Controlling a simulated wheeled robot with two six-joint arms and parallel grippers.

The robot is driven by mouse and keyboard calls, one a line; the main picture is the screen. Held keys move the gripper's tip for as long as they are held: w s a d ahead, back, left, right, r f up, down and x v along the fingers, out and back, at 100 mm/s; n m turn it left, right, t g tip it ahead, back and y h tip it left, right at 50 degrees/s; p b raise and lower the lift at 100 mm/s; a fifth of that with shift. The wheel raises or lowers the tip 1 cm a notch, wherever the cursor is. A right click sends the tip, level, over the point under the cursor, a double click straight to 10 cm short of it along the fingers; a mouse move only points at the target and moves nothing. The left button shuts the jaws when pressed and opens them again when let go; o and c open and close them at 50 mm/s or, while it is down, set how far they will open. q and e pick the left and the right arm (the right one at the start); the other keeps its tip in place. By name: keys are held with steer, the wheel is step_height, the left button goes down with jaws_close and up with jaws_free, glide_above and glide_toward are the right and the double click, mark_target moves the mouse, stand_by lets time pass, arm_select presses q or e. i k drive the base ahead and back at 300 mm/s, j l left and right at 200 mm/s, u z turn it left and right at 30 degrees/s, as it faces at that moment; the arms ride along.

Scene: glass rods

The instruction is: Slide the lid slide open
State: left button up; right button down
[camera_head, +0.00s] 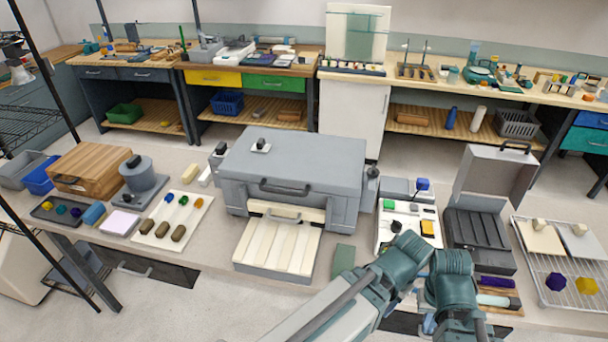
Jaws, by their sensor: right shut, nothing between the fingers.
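A large grey case (305,158) stands at the middle of the bench with its top down and a dark handle on its front. A small white plate with a black knob (261,146) sits on its top; I cannot tell whether this is the lid slide. A cream slatted tray (277,244) juts out from the case's front, with a cream panel and a handle (284,217) behind it. My right gripper (430,323) is low at the bottom edge, partly hidden by my teal arm links, shut and empty, well away from the case. My left gripper is out of view.
A white panel with coloured blocks (385,232) is right of the case, near my arm. An open grey case (478,238) and a wire rack (552,290) stand further right. A wooden box (92,168) and a cream board (163,237) are left.

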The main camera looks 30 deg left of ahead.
mark_target(261, 146)
steer(key=u, duration=1.35)
